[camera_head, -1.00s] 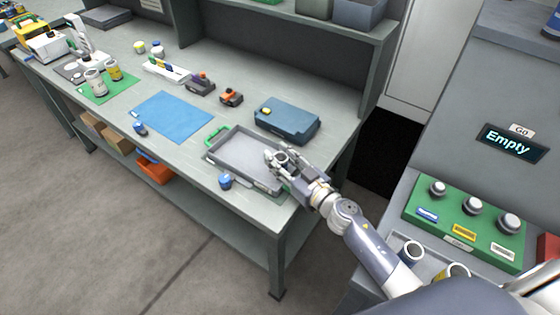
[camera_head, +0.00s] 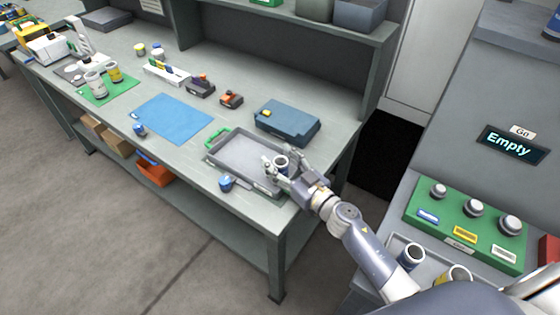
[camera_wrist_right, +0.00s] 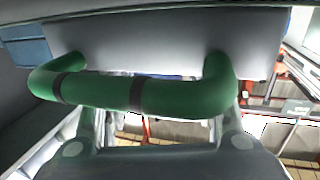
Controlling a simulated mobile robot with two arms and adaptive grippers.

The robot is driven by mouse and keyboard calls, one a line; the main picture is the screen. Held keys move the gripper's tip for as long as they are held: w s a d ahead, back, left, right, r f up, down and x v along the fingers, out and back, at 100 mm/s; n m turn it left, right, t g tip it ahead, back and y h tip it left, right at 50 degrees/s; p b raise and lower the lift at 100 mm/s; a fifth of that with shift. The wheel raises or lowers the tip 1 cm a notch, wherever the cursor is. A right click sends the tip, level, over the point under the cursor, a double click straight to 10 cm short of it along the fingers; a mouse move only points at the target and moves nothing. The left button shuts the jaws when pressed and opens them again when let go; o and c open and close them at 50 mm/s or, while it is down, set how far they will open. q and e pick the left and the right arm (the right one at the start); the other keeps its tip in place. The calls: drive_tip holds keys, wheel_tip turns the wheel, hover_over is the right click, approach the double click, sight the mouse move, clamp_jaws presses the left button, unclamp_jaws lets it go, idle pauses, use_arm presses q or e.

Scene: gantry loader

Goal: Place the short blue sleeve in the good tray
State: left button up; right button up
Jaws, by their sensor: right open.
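The good tray (camera_head: 232,170), grey with a green handle (camera_head: 216,134), lies near the front edge of the bench. In the right wrist view, a green handle (camera_wrist_right: 145,93) with dark bands crosses in front of a grey wall, and the sleeve is not visible. My left gripper is not in view.
A blue case (camera_head: 287,122) lies behind the tray and a small blue object (camera_head: 226,183) before it. A blue mat (camera_head: 172,117) lies left. At right are a green button panel (camera_head: 465,222), another sleeve (camera_head: 411,255) and a display (camera_head: 511,143) reading "Empty".

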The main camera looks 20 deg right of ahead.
sight(285, 167)
drive_tip(key=v, duration=0.7)
drive_tip(key=shift+s+p, duration=0.25)
drive_tip(key=shift+p, duration=0.15)
idle(2.0)
